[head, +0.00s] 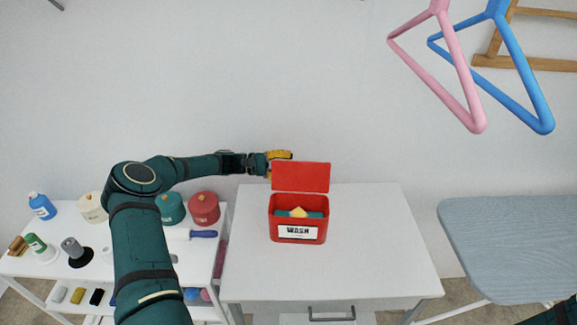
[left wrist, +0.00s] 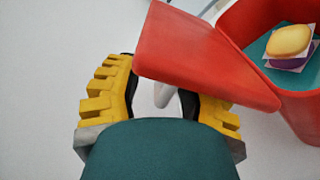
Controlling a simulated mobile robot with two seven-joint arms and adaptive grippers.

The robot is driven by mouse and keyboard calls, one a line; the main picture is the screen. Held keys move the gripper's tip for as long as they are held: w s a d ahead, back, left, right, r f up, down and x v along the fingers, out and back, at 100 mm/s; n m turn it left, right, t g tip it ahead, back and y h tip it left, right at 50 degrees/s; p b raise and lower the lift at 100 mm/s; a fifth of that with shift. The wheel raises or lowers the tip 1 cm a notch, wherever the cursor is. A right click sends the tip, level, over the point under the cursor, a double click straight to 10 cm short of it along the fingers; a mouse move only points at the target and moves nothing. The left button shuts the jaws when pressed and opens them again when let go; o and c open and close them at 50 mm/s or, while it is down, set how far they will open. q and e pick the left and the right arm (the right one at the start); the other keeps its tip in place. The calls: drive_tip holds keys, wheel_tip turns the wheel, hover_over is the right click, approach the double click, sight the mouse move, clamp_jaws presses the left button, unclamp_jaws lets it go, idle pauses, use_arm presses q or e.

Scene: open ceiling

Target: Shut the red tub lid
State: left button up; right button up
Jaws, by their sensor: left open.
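The red tub (head: 298,231) with a WASH label stands on the white table. Its red lid (head: 301,177) is raised, standing up at the tub's back edge. In the left wrist view the lid (left wrist: 200,58) crosses in front of my fingers, and the tub's wall (left wrist: 239,22) shows at the upper right. My left gripper (head: 280,164), with yellow fingers, is open at the lid's upper left corner, partly hidden by it. Contact with the lid cannot be told. My right gripper is out of view.
A yellow and teal filling (head: 299,213) shows inside the tub. The white table (head: 375,245) is clear around it. A shelf (head: 195,255) with tubs and bottles stands left, an ironing board (head: 510,240) right. Pink (head: 455,60) and blue (head: 520,70) hangers are at upper right.

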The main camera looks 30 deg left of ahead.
use_arm(q)
drive_tip(key=shift+w+d, duration=0.1)
drive_tip(key=shift+d, duration=0.15)
clamp_jaws()
